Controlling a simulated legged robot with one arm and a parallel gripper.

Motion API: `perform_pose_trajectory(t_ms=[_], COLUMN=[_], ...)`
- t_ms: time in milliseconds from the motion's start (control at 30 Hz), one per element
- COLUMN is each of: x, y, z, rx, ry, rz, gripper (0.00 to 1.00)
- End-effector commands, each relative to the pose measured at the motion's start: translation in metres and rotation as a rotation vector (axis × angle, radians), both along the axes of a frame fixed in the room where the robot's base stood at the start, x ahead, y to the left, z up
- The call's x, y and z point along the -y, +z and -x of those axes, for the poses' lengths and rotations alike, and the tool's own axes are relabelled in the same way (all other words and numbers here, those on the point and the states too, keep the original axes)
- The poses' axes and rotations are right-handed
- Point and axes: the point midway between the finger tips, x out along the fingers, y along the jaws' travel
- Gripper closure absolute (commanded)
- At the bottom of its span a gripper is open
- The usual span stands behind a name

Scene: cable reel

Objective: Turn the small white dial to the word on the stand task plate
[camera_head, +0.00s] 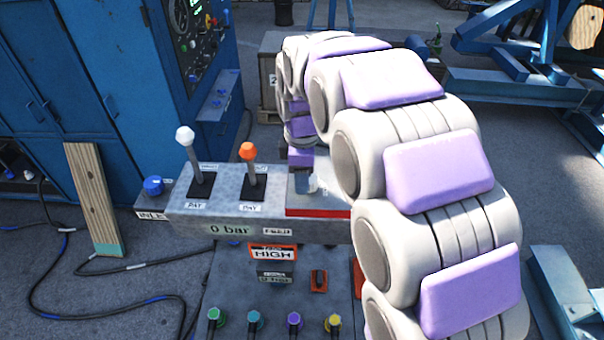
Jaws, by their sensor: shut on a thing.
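The grey console (190,222) stands in the middle of the head view. An orange-edged plate (272,252) on its front reads "HIGH", with a smaller line above that I cannot read clearly. My arm reaches over the right side of the console, and my gripper (311,180) points down at a pale panel with a red front edge (318,212). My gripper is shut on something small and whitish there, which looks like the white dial. The fingertips and the dial are too small and partly covered to show the dial's pointer or its setting.
A white-topped lever (185,138) and an orange-topped lever (248,152) stand left of my gripper. A blue knob (153,186) is at the console's left end. Several coloured knobs and a red switch (318,280) are lower down. A wooden plank (93,200) leans on the blue cabinet.

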Motion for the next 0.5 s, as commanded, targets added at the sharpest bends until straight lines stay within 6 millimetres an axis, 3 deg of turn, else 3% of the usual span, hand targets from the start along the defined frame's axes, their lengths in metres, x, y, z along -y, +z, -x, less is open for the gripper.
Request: perform_pose_trajectory(t_ms=[167, 500], x=[0.0079, 0.0102], y=[0.0014, 0.0016], z=[0.0, -0.0005], rx=[0.0, 0.001], ry=[-0.001, -0.001], rz=[-0.009, -0.005], gripper=[0.86, 0.86])
